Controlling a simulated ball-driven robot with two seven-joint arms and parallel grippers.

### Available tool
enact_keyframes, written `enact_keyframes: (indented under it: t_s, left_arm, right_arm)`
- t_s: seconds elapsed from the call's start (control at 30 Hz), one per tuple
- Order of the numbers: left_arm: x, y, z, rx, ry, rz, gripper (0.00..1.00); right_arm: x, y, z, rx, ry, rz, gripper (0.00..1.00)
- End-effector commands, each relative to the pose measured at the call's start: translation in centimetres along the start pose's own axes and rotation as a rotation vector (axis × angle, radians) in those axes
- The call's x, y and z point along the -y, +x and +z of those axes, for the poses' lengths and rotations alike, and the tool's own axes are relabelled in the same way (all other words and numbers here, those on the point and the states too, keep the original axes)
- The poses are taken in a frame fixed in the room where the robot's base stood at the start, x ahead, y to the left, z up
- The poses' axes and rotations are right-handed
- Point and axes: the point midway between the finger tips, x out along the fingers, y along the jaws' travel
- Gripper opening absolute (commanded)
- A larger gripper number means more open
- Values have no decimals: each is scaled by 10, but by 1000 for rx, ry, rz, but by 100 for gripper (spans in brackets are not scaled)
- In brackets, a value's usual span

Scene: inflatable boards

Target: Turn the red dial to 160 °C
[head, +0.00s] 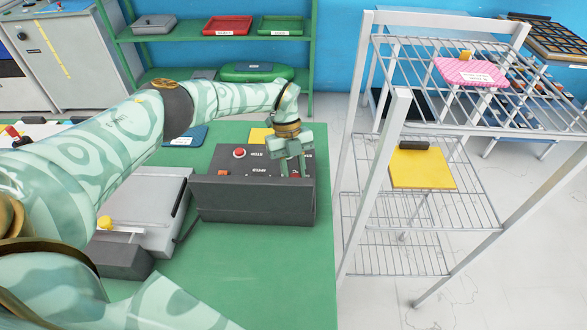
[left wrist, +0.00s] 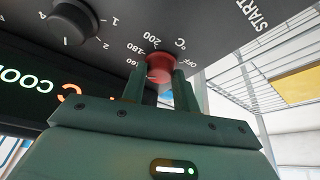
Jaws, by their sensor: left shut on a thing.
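The red dial (left wrist: 159,66) is on a dark control panel, seen in the left wrist view. Marks 160, 180, 200, °C and OFF are printed around it. My left gripper (left wrist: 161,82) has its two fingers on either side of the dial, shut on it. I cannot make out the dial's pointer. In the head view my left gripper (head: 291,170) reaches down onto the dark control box (head: 225,165) and hides the dial. My right gripper is not in view.
A black knob (left wrist: 72,20) and a lit display (left wrist: 40,85) are near the dial. A red button (head: 239,152) is on the box. A grey device (head: 150,205) stands left of it on the green table (head: 250,270). A white wire rack (head: 400,205) stands close at the right.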

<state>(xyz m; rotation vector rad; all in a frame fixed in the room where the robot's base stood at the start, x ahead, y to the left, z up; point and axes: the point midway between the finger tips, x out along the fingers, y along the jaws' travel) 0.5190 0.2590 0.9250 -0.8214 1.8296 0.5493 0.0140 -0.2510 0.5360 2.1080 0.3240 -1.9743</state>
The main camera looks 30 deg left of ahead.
Motion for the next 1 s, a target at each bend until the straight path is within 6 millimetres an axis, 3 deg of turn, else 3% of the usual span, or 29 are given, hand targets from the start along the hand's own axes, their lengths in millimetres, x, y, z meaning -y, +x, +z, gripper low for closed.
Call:
enact_keyframes:
  t_s: [0.17,0.2,0.27,0.53,0.67,0.77,1.0]
  left_arm:
    - [1,-1,0,2,2,-3,7]
    - [1,-2,0,2,2,-3,35]
    - [1,-1,0,2,2,-3,51]
    - [0,-1,0,1,2,-1,51]
    - [0,-10,0,3,2,-2,51]
    - [0,-28,1,4,2,-3,51]
    - [1,-93,1,5,1,-4,51]
  right_arm:
    - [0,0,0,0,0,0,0]
    - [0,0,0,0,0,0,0]
    - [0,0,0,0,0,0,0]
    - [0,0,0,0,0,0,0]
    - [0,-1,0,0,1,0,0]
    - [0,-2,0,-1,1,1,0]
    - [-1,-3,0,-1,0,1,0]
